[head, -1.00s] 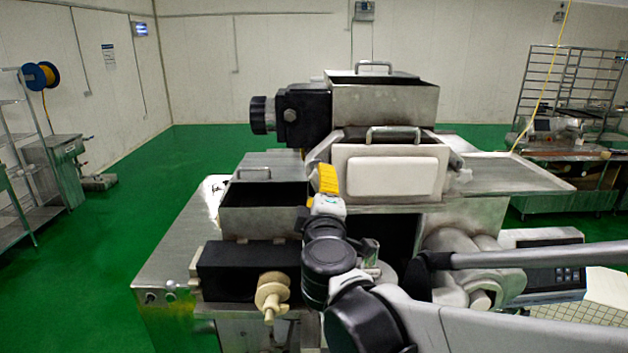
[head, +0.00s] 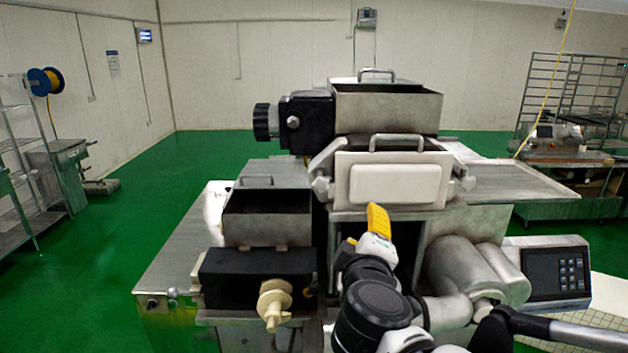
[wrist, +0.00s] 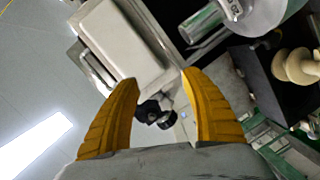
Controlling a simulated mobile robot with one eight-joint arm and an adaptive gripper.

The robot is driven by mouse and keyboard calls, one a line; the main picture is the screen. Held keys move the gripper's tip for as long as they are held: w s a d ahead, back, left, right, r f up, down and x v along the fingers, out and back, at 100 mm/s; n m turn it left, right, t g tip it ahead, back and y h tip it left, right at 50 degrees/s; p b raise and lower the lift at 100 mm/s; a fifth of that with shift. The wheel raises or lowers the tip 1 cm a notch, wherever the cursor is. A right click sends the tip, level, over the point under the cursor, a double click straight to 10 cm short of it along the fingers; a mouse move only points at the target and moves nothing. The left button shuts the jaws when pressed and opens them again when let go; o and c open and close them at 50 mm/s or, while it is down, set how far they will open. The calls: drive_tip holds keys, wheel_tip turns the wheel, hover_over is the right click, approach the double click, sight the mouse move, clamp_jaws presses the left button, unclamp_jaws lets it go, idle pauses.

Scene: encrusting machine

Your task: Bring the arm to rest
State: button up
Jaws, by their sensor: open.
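My gripper (wrist: 160,95) shows in the wrist view as two yellow fingers spread wide apart, with nothing between them. In the head view my gripper (head: 379,220) is a yellow tip in front of the encrusting machine, just below the white front panel (head: 396,183) of its middle hopper. My dark and white arm runs from there down to the lower right. I cannot tell from the head view how far the fingers are from the machine. The arm hides part of the machine's dark lower opening.
The machine's left hopper (head: 266,215) and a cream nozzle (head: 274,300) stand left of my arm. A steel cylinder (head: 470,280) and a keypad panel (head: 557,273) are on the right. A flat tray (head: 520,182) juts out at right. Green floor (head: 125,240) is open on the left.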

drive_tip(key=s+d+f+m+g, duration=0.65)
drive_tip(key=s+d+f, duration=0.25)
drive_tip(key=d+f, duration=0.15)
drive_tip(key=s+a+f+m+g+y, duration=0.1)
drive_tip(key=s+f+m+g+y, duration=0.3)
drive_tip(key=s, duration=0.5)
wheel_tip(320, 180, down, 23)
drive_tip(key=t+h+b, duration=0.1)
drive_tip(key=b, duration=2.2)
drive_tip(key=shift+w+a+f+m+t, duration=0.2)
drive_tip(key=shift+w+a+m+t, duration=0.05)
drive_tip(key=shift+w+m+t, duration=0.1)
